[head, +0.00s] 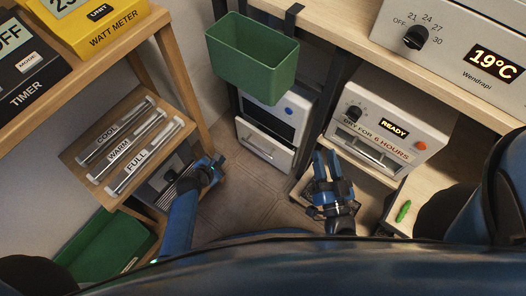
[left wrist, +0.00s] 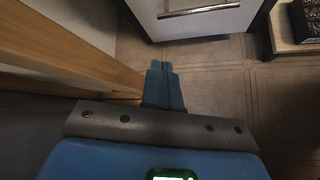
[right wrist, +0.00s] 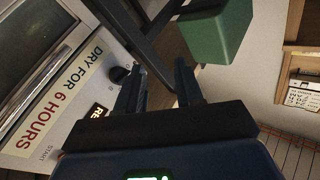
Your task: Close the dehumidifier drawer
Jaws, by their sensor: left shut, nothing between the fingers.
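A white floor unit with a dark panel and a blue button (head: 289,111) stands at the back centre in the head view; I take it to be the dehumidifier. Its white drawer front (head: 256,149) has a metal bar handle and seems to stand forward of the body; how far is hard to tell. The drawer front also shows at the top of the left wrist view (left wrist: 215,22). My left gripper (head: 216,163) is shut and empty, in front of the unit and to its left, apart from it. My right gripper (head: 324,158) is open and empty, to the right.
A green bin (head: 252,62) hangs above the unit. A white "DRY FOR 6 HOURS" appliance (head: 385,135) is close to my right gripper. Tiled floor (head: 240,195) is clear between.

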